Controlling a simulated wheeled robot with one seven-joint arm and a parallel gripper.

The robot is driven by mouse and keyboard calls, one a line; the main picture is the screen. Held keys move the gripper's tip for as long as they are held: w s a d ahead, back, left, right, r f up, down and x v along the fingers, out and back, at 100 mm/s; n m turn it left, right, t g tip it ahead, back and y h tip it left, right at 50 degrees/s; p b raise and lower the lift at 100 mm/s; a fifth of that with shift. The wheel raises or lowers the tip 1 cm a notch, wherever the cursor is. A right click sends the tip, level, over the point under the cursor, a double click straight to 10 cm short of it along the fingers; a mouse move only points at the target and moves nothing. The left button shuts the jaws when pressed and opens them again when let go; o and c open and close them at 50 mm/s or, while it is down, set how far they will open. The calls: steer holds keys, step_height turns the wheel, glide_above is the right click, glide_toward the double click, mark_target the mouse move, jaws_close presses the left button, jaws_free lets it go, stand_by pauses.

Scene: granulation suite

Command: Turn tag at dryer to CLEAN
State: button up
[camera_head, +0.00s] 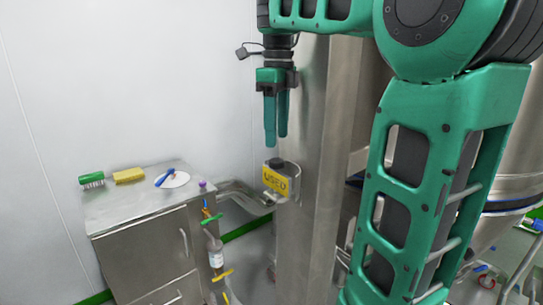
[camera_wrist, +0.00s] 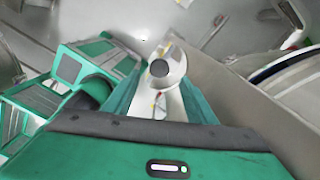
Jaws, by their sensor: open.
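A yellow tag (camera_head: 275,180) reading "USED" sits on a small metal mount fixed to the steel column, with a dark round knob (camera_head: 277,163) on top. My gripper (camera_head: 276,140) is open, pointing straight down just above the knob, with its fingers apart and nothing between them. In the wrist view, the dark knob (camera_wrist: 159,68) shows between the two green fingers, on a pale round top. The tag's lettering cannot be read in the wrist view. Whether the fingertips touch the knob cannot be told; a small gap shows in the head view.
A steel cabinet (camera_head: 146,245) at the left holds a green brush (camera_head: 92,178), a yellow sponge (camera_head: 129,175) and a white disc with a blue handle (camera_head: 172,179). A steel column (camera_head: 312,130) stands right behind the tag. Pipes and a hose run below.

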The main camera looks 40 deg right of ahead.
mark_target(276, 160)
steer(key=shift+f, duration=3.25)
